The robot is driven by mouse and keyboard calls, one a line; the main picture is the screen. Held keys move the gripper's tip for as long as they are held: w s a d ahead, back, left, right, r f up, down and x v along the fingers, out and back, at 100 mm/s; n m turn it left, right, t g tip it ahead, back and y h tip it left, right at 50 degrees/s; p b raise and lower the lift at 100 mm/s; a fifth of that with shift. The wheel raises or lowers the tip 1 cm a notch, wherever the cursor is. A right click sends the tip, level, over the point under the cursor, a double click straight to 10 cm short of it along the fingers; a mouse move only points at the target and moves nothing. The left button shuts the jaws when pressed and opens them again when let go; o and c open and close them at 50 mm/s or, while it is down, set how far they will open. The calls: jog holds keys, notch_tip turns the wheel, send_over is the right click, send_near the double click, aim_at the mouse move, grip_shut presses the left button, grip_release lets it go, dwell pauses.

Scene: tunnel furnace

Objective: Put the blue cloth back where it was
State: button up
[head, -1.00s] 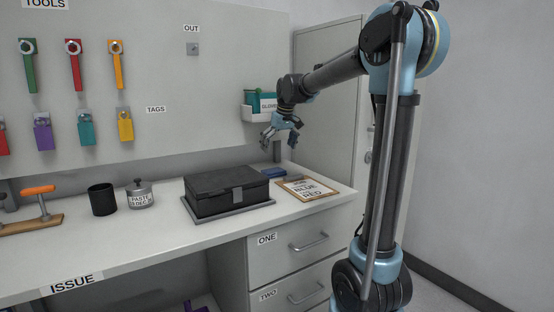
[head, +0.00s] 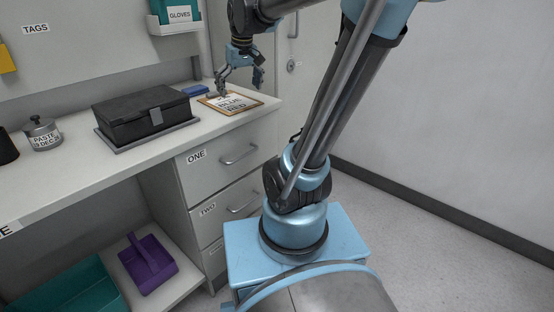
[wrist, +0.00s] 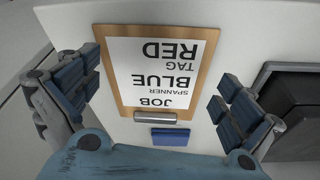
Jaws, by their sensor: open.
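A small flat blue item (head: 195,90), which looks like the folded blue cloth, lies on the bench behind the clipboard (head: 215,104). In the wrist view the blue item (wrist: 170,137) lies just below the clipboard's metal clip, close to my palm. My gripper (head: 240,82) is open and empty, pointing down above the clipboard. In the wrist view its fingers (wrist: 158,92) stand apart, one on each side of the clipboard, touching nothing I can make out.
A closed black box (head: 140,115) on a grey base sits left of the clipboard. A gloves holder (head: 176,28) hangs on the wall behind. Drawers (head: 240,155) are below the bench. A purple carrier (head: 148,265) and a teal bin (head: 75,290) are on the lower shelf.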

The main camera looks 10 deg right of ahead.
jog(key=s+d+f+m, duration=0.1)
jog(key=s+d+f, duration=0.3)
jog(key=s+f, duration=0.4)
jog(key=s+d+f+m+h, duration=0.1)
jog(key=s+d+f, duration=0.3)
jog(key=s+f, duration=0.5)
jog(key=s+m, duration=0.1)
jog(key=s, duration=0.2)
jog(key=shift+d+f+m, duration=0.2)
jog(key=shift+m, duration=0.1)
